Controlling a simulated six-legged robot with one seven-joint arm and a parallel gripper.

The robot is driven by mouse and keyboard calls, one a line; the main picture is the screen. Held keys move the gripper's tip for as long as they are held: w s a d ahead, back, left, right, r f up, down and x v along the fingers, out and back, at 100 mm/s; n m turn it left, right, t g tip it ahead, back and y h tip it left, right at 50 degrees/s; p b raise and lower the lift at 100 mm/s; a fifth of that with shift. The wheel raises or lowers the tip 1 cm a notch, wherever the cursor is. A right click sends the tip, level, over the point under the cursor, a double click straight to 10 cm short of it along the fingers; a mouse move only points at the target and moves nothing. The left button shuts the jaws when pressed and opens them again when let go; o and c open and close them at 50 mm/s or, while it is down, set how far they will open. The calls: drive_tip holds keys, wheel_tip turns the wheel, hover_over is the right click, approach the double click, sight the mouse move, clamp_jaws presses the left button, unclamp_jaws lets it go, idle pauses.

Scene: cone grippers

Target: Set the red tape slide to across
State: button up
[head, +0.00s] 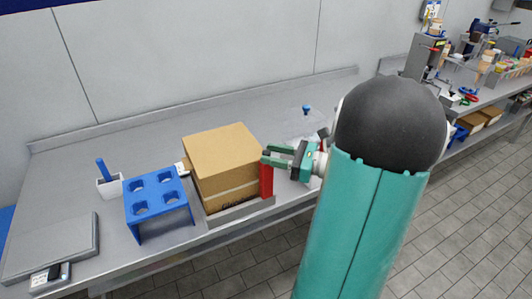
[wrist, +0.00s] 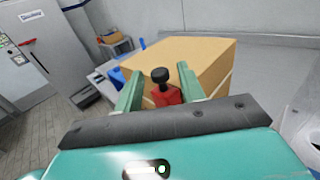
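The red tape slide (head: 266,181) is a red upright piece at the right front corner of a cardboard box (head: 222,160). In the wrist view the red slide (wrist: 167,96) carries a black knob (wrist: 161,75). My gripper (head: 268,155) is at the slide's top, at the box's right side. In the wrist view the gripper's two green fingers (wrist: 160,70) stand apart on either side of the knob, with gaps showing. I cannot tell whether either finger touches it.
The box sits in a grey tray (head: 240,211) on a metal bench. Left of it stand a blue rack (head: 157,205) with holes, a white cup (head: 110,188) with a blue-handled tool and a scale (head: 50,248). A blue-topped item (head: 306,110) is behind my gripper.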

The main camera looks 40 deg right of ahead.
drive_tip(key=shift+x, duration=1.15)
drive_tip(key=shift+c, duration=0.2)
clamp_jaws()
drive_tip(key=shift+w+a, duration=0.1)
